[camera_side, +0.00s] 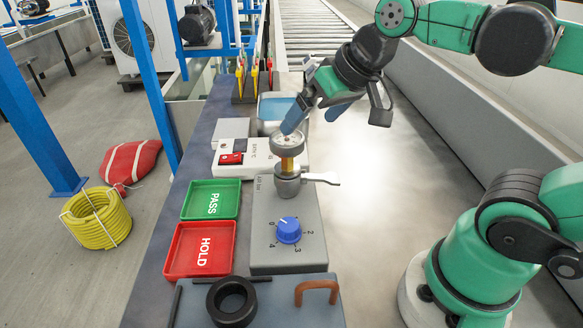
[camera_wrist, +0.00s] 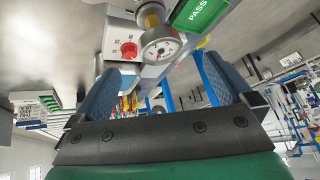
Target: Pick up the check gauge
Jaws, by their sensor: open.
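The check gauge (camera_side: 287,143) is a round dial with a grey rim and a pale face on a brass stem. It stands upright in a metal valve fitting (camera_side: 287,184) with a lever, on a grey station box (camera_side: 270,208). My gripper (camera_side: 313,121) is open, its two blue fingers angled down at the gauge's upper right. One fingertip overlaps the dial's edge in the side view; I cannot tell whether it touches. In the wrist view the dial (camera_wrist: 160,47) shows just beyond the gap between the fingertips (camera_wrist: 161,65). Nothing is held.
A blue knob (camera_side: 289,230) is on the station box. A green PASS tray (camera_side: 233,187) and a red HOLD tray (camera_side: 169,263) lie left. A white box with a red switch (camera_side: 231,158) stands behind. A black ring (camera_side: 231,302) lies in front.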

